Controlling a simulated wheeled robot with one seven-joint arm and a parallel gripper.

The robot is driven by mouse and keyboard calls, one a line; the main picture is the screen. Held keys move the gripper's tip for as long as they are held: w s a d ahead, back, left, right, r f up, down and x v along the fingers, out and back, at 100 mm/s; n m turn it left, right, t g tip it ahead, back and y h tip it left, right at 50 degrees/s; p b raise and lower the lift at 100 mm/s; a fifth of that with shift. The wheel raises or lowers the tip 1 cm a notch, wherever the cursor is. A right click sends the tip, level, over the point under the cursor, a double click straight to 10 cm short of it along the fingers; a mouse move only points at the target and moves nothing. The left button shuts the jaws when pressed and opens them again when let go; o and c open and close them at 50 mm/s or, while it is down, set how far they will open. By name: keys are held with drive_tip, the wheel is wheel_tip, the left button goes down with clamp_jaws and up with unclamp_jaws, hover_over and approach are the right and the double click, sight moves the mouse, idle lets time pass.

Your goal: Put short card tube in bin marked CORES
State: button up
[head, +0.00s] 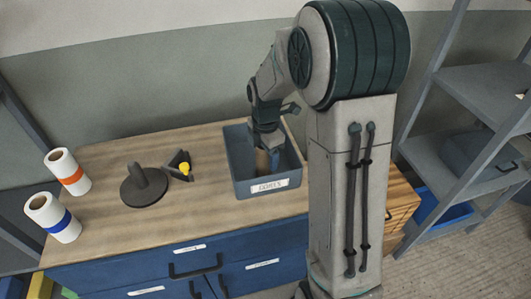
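The grey-blue bin (240,172) stands on the wooden worktop, with a white label on its front that seems to read CORES. My gripper (268,158) points down inside the bin's opening, below the rim line in this view. A light brown piece (262,161), which looks like the short card tube, shows at the gripper's fingers inside the bin. Its lower part is hidden by the bin's front wall. I cannot tell whether the fingers grip it or only stand beside it.
On the worktop (110,220) stand two white rolls, one with an orange band (68,172) and one with a blue band (52,218). A dark round-based holder (144,186) and a dark bracket with a yellow knob (181,166) stand left of the bin. Grey shelving (455,160) is at right.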

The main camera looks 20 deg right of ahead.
drive_tip(key=shift+r, duration=0.1)
wheel_tip(320, 180, up, 11)
drive_tip(key=s+m+t, duration=0.3)
drive_tip(key=s+m, duration=1.7)
drive_tip(key=m, duration=0.1)
drive_tip(key=shift+s+r+m+t+b, duration=0.15)
drive_tip(key=shift+r+m+t+b, duration=0.15)
drive_tip(key=shift+r+b, duration=0.1)
